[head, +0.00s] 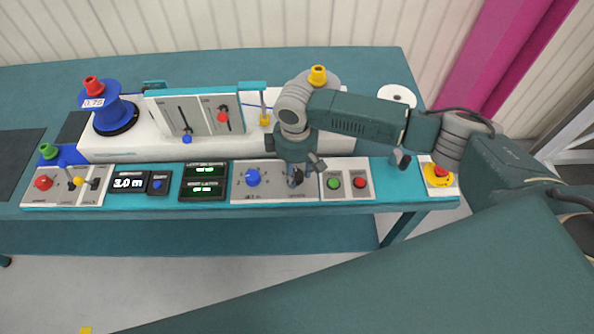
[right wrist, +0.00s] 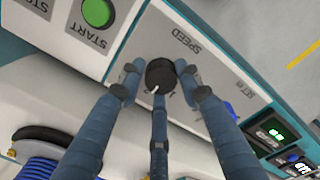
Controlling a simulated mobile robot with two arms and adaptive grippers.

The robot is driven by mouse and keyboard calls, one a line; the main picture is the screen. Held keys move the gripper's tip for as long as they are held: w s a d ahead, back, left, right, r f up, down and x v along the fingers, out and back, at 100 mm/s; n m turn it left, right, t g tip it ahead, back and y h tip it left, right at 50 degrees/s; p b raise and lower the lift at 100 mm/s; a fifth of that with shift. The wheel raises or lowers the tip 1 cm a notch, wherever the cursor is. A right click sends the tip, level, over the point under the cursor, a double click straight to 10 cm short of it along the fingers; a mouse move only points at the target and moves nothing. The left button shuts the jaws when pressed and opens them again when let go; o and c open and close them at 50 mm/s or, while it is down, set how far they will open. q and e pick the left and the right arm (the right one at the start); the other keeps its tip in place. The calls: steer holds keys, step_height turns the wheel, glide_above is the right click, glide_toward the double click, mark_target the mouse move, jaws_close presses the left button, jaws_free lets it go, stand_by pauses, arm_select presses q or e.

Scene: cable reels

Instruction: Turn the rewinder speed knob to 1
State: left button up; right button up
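The black speed knob (right wrist: 160,74) is on a light grey panel marked SPEED, with its white pointer mark toward the lower left in the right wrist view. In the head view the right gripper (head: 304,172) hides much of the knob. My left gripper is not in view.
A blue knob (head: 253,177) sits left of the gripper on the same panel (head: 240,196). A green start button (head: 334,183) and a red stop button (head: 359,182) are close on the right. Green displays (head: 203,190), a yellow-boxed emergency button (head: 438,173) and the white machine body (head: 105,150) are around.

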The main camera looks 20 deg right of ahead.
steer(key=c, duration=0.5)
steer(key=shift+o, duration=0.2)
steer(key=shift+s+n+p, duration=0.1)
steer(key=shift+n+p, duration=0.8)
steer(key=shift+n, duration=0.2)
steer(key=n+p, duration=0.1)
steer(key=n, duration=0.1)
steer(key=shift+d+n, duration=0.1)
steer(key=shift+n, duration=0.2)
steer(key=n+p, duration=0.1)
steer(key=n, duration=0.2)
steer(key=shift+d+n, duration=0.1)
steer(key=shift+n, duration=0.2)
steer(key=shift+c, duration=0.2)
steer(key=shift+o, duration=0.2)
steer(key=shift+d+f+n+p, duration=0.1)
steer(key=shift+n+p, duration=0.4)
steer(key=shift+n, duration=1.3)
steer(key=shift+c, duration=0.2)
